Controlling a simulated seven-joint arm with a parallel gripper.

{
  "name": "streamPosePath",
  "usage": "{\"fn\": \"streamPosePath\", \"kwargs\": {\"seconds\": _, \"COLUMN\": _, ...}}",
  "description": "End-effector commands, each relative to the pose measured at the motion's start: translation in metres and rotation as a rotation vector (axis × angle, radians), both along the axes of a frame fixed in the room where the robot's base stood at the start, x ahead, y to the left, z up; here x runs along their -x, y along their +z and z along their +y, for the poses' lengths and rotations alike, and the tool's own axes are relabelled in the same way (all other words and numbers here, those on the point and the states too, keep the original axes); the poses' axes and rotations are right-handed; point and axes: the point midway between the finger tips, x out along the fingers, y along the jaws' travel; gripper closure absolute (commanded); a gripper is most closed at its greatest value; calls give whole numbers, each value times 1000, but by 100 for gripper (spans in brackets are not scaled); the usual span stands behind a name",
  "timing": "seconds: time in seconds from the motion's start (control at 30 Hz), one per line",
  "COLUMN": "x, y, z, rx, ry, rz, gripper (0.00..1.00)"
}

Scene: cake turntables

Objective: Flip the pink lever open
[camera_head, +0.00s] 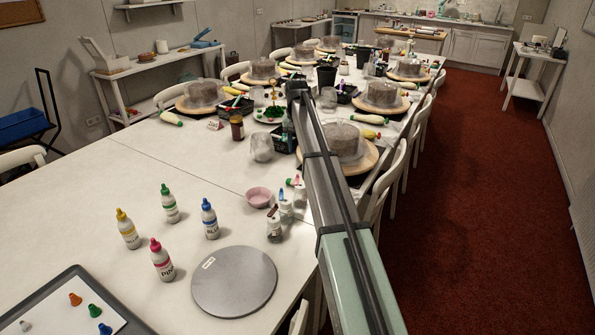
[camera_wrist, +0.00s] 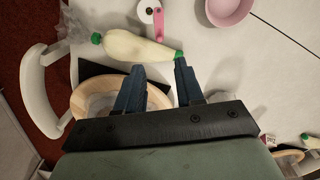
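The pink lever (camera_wrist: 158,24) shows at the top of the wrist view, on a small round white top with a dark hole. It lies along one side of that top. Whether it is raised is hard to tell. My gripper (camera_wrist: 158,78) is open and empty, its two dark blue fingers apart and pointing toward the lever, short of it. A cream piping bag (camera_wrist: 138,48) with green ends lies between the fingertips and the lever in the picture.
A pink bowl (camera_wrist: 228,8) sits right of the lever; it also shows in the head view (camera_head: 258,197). Small jars (camera_head: 275,228) stand beside it. A wooden turntable (camera_wrist: 80,100) and white chair (camera_wrist: 40,90) are at left. A grey disc (camera_head: 235,281) and several bottles (camera_head: 162,260) stand nearer.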

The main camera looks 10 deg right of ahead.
Motion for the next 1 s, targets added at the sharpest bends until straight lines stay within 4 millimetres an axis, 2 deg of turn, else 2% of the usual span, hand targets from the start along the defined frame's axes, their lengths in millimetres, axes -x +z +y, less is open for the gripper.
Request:
{"fn": "streamPosePath", "kwargs": {"seconds": 0.03, "x": 1, "y": -11, "z": 0, "rx": 1, "ry": -1, "rz": 2, "gripper": 63}}
{"fn": "streamPosePath", "kwargs": {"seconds": 0.2, "x": 1, "y": -41, "z": -1, "rx": 1, "ry": -1, "rz": 2, "gripper": 63}}
{"fn": "streamPosePath", "kwargs": {"seconds": 0.5, "x": 1, "y": -88, "z": -2, "rx": 1, "ry": -2, "rz": 1, "gripper": 63}}
{"fn": "streamPosePath", "kwargs": {"seconds": 0.7, "x": 1, "y": -105, "z": -2, "rx": 1, "ry": -2, "rz": 1, "gripper": 63}}
{"fn": "streamPosePath", "kwargs": {"seconds": 1.0, "x": 0, "y": -110, "z": -2, "rx": 1, "ry": -2, "rz": 0, "gripper": 63}}
